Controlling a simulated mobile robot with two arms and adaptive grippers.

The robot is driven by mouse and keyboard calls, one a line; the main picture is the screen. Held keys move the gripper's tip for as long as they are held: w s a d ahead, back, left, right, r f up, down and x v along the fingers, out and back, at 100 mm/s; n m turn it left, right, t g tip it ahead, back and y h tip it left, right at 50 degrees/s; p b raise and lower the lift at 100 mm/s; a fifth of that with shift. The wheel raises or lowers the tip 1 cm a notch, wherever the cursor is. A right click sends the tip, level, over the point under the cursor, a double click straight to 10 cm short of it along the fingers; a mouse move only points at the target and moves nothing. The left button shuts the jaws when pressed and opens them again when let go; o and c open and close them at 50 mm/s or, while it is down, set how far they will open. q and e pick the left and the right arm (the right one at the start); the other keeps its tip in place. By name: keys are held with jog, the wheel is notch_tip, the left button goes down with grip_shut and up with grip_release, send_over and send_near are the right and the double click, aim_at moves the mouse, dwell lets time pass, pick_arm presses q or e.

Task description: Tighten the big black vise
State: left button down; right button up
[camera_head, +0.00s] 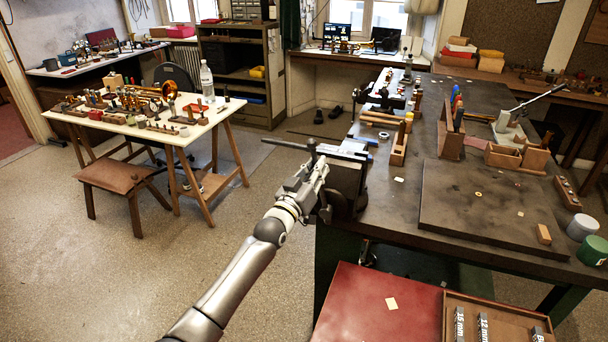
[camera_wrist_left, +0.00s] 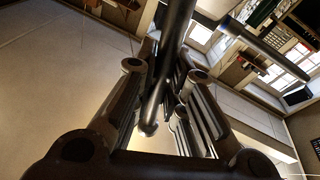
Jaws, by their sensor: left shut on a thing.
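The big black vise (camera_head: 346,186) is mounted at the left edge of the dark workbench. Its jaws are partly hidden by my left gripper (camera_head: 317,172). A dark handle bar (camera_head: 283,144) sticks out to the left, just beyond the gripper. In the left wrist view, my gripper (camera_wrist_left: 163,88) is shut on a dark bar of the vise handle (camera_wrist_left: 173,40), which runs between its fingers. Another dark bar (camera_wrist_left: 253,41) crosses the upper right of that view. The exact contact between fingers and bar is partly hidden. My right gripper is not in view.
The workbench (camera_head: 385,205) carries a dark board (camera_head: 480,205), wooden tool holders (camera_head: 450,135) and small parts. A red-topped surface (camera_head: 375,305) stands low in front. A white table (camera_head: 150,125) with many small items stands at left. The floor left of the vise is free.

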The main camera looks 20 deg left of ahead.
pick_arm(q)
jog(key=d+m+p, duration=0.1)
jog(key=d+m, duration=0.1)
jog(key=d, duration=0.1)
jog(key=shift+f+m+g+h, duration=0.1)
jog(key=shift+m+g+h, duration=0.2)
jog(key=shift+m, duration=0.1)
jog(key=shift+d+f+m, duration=0.25)
jog(key=shift+d+m, duration=0.55)
jog(key=shift+d, duration=0.15)
jog(key=c, duration=1.8)
grip_release()
jog(key=shift+o, duration=1.2)
jog(key=shift+r, duration=0.1)
jog(key=shift+o, duration=0.5)
jog(key=shift+r, duration=0.25)
jog(key=v, duration=1.2)
jog(key=shift+a, duration=0.1)
